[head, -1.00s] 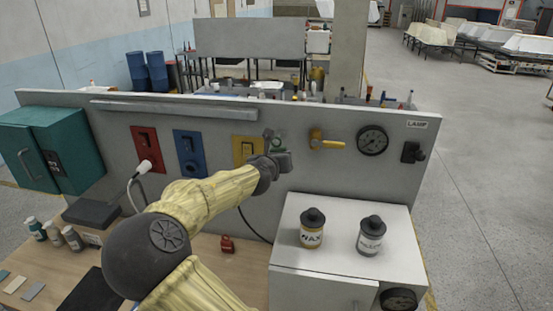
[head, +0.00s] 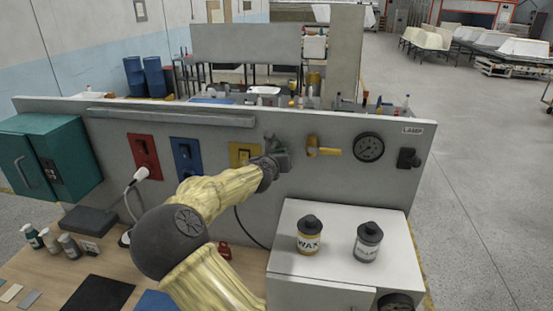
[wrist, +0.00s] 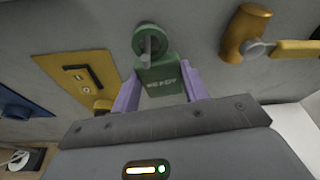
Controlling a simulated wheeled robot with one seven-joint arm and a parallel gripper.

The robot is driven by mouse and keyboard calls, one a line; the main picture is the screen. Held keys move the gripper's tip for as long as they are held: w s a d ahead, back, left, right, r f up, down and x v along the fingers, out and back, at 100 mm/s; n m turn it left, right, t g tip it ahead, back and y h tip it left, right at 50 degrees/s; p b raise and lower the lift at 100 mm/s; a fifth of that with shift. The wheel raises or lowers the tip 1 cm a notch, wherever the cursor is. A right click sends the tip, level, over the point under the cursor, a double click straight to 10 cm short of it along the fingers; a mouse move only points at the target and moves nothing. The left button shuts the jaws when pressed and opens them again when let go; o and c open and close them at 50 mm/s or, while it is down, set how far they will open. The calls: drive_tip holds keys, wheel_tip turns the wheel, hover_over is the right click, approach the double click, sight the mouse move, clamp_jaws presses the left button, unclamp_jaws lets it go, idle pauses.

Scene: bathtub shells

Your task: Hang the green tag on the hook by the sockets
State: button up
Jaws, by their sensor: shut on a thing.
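The green tag (wrist: 163,82) has pale lettering and sits between the two purple fingers of my gripper (wrist: 157,92), which is shut on it. In the wrist view the hook (wrist: 148,46) is a grey metal piece on a round green base on the panel. The hook's lower end overlaps the tag's top edge. I cannot tell whether it passes through a hole in the tag. In the head view my gripper (head: 277,155) is against the panel, right of the yellow socket (head: 241,154). The tag is mostly hidden there. The blue (head: 186,157) and red (head: 143,152) sockets are farther left.
A brass valve (head: 322,147) and a gauge (head: 369,147) are on the panel right of my gripper. A white cabinet (head: 300,262) below carries a wax bottle (head: 309,236) and a grey bottle (head: 368,242). A teal box (head: 60,160) is at left.

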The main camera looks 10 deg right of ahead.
drive_tip(key=shift+w+d+f+b, duration=0.15)
drive_tip(key=shift+w+f+b, duration=0.2)
drive_tip(key=shift+f, duration=0.2)
idle(0.4)
drive_tip(key=o, duration=1.1)
drive_tip(key=shift+c, duration=0.2)
drive_tip(key=b+v, duration=0.6)
drive_tip(key=v, duration=1.1)
drive_tip(key=shift+s, duration=0.1)
